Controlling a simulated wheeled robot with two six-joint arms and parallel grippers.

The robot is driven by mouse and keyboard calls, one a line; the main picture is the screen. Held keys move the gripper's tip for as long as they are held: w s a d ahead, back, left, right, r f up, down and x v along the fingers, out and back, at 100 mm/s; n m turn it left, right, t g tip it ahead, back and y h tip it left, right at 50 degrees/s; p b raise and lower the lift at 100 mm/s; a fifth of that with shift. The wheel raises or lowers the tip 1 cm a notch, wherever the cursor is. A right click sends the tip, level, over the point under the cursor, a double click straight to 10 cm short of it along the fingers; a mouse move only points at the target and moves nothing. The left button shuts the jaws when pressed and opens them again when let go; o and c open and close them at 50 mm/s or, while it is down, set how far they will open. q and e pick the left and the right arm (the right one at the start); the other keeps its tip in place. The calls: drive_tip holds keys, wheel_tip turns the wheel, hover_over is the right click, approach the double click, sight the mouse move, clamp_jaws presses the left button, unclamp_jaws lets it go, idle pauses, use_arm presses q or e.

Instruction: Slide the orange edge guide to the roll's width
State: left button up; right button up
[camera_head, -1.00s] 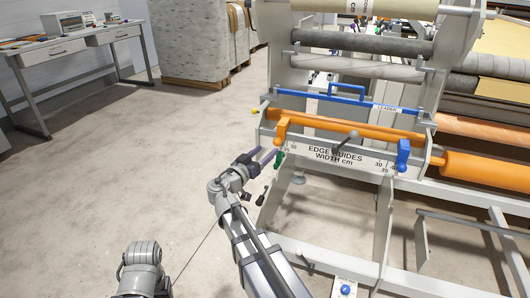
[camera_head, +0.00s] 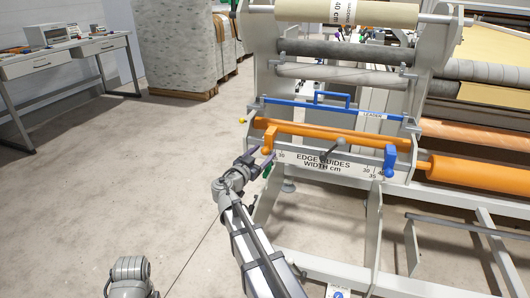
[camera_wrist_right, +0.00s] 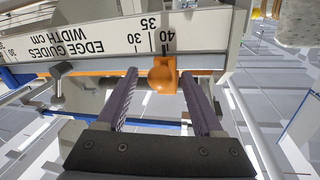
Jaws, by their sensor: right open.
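The orange edge guide (camera_head: 269,139) sits at the left end of the white scale bar (camera_head: 323,162) marked "EDGE GUIDES WIDTH cm". In the right wrist view its rounded orange knob (camera_wrist_right: 162,75) is close to the 40 mark. My right gripper (camera_head: 262,157) is open at the guide. In the right wrist view its two purple fingers (camera_wrist_right: 160,90) stand on either side of the knob, with gaps showing. A blue guide (camera_head: 390,160) sits at the bar's right end. The roll (camera_head: 385,14) at the top carries a "40 cm" label. My left gripper is out of frame.
An orange roller (camera_head: 345,136) runs behind the guides. A dark-knobbed lever (camera_head: 340,143) stands between them. A blue bar with a handle (camera_head: 332,98) lies above. The frame's lower rails (camera_head: 335,268) are at right.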

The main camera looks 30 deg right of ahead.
drive_tip(key=shift+x, duration=0.9)
clamp_jaws()
idle(0.6)
